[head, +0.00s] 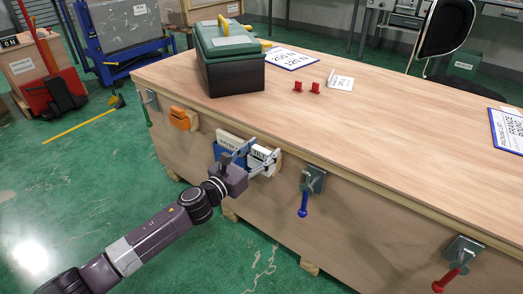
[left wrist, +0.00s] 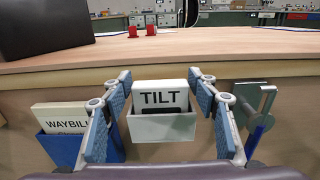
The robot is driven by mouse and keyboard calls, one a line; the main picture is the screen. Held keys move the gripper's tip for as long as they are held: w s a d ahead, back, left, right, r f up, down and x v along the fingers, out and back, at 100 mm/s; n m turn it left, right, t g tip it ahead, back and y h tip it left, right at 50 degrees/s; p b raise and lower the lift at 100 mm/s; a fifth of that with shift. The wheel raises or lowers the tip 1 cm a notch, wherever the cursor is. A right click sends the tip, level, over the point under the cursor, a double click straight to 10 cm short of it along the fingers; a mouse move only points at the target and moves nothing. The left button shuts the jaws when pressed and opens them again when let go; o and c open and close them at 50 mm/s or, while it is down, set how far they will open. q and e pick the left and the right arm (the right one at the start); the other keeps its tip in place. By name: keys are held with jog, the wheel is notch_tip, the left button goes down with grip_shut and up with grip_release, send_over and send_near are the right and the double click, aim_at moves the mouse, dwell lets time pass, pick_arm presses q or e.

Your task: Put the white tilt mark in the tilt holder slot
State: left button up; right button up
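The white tilt mark (left wrist: 160,92), a card lettered TILT, stands upright in the pale tilt holder (left wrist: 160,128) on the front side of the wooden bench. It shows small in the head view (head: 262,154), partly covered by my gripper. My left gripper (left wrist: 160,76) is open, its blue-padded fingers on either side of the card. Narrow gaps show between the pads and the card edges. How deep the card sits in the slot is hidden by the holder's front. My right gripper is in neither view.
A blue holder with a WAYBILL card (left wrist: 62,116) hangs just left. A blue-handled clamp (head: 305,195) is to the right, a red-handled one (head: 455,262) farther along. On the bench (head: 400,130) stand a green toolbox (head: 230,65) and two red pieces (head: 315,88); its middle is clear.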

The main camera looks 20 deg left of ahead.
pick_arm(q)
jog(key=shift+o, duration=0.7)
jog(key=shift+r, duration=0.1)
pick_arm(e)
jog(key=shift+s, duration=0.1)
pick_arm(q)
jog(key=s+a+f+n+y, duration=0.2)
jog(key=s+a+n+y, duration=0.1)
jog(key=s+n, duration=0.4)
jog(key=s+a+f+n+y, duration=0.1)
jog(key=s+a+n+y, duration=0.15)
jog(key=s+n, duration=0.45)
jog(key=s+d+f+n+g, duration=0.3)
jog(key=s+f+n+g, duration=0.2)
jog(key=s+n, duration=0.4)
jog(key=s+d+f+n+g, duration=0.4)
jog(key=s+f+n, duration=0.3)
jog(key=s+n, duration=0.3)
jog(key=n, duration=0.4)
jog(key=shift+s+d+n+g, duration=0.15)
jog(key=shift+s+n+g, duration=0.05)
jog(key=shift+n+g, duration=0.2)
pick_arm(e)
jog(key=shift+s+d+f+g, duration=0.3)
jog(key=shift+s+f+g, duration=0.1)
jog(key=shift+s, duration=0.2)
pick_arm(q)
jog(key=shift+h, duration=0.25)
